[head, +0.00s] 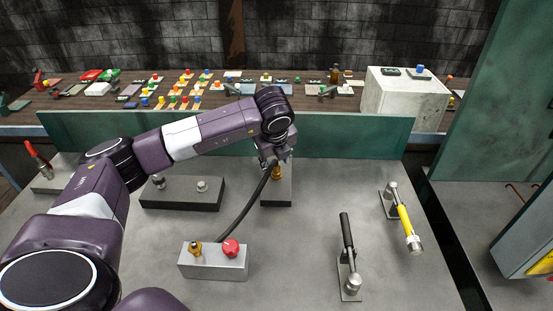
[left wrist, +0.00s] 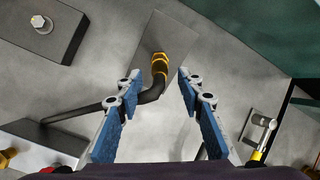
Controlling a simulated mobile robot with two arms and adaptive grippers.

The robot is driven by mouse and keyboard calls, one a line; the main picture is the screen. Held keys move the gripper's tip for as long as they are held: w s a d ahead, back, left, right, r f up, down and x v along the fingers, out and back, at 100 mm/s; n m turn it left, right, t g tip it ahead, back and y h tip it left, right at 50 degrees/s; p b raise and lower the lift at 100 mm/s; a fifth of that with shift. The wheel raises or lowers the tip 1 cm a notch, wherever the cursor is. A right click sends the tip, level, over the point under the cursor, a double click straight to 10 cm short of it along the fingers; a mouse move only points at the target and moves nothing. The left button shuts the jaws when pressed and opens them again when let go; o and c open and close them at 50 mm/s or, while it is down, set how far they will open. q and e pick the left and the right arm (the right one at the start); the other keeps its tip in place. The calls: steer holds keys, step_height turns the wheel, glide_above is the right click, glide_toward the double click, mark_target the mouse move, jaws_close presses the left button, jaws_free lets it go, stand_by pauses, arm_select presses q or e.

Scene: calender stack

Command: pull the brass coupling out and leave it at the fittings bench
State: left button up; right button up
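The brass coupling (head: 276,173) sits at the end of a black hose (head: 246,212), at a dark grey block (head: 281,192) on the grey table. In the left wrist view the brass coupling (left wrist: 159,60) and hose end (left wrist: 156,88) lie between the spread fingertips. My left gripper (head: 271,160) is over the coupling in the head view; its blue-padded fingers (left wrist: 159,76) are open, with a gap on each side and no clear contact. The hose runs to a light grey block (head: 214,265). A long wooden bench (head: 60,103) stands behind. My right gripper is not in view.
The light block carries a red knob (head: 230,248) and another brass fitting (head: 195,249). A dark block (head: 182,194) is to the left. Black-handled (head: 347,232) and yellow-handled (head: 405,222) levers stand right. A green panel (head: 350,135) separates the table from the crowded bench.

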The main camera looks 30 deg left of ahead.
mark_target(276, 170)
arm_select(q)
steer(key=b+x, duration=0.2)
steer(key=x, duration=0.3)
steer(key=shift+f+b, duration=0.25)
steer(key=shift+b, duration=0.05)
steer(key=shift+w+a+f+b, duration=0.15)
steer(key=shift+w+f+b, duration=0.2)
steer(key=shift+f+b, duration=0.3)
steer(key=shift+r, duration=0.1)
steer(key=shift+c, duration=0.5)
jaws_close()
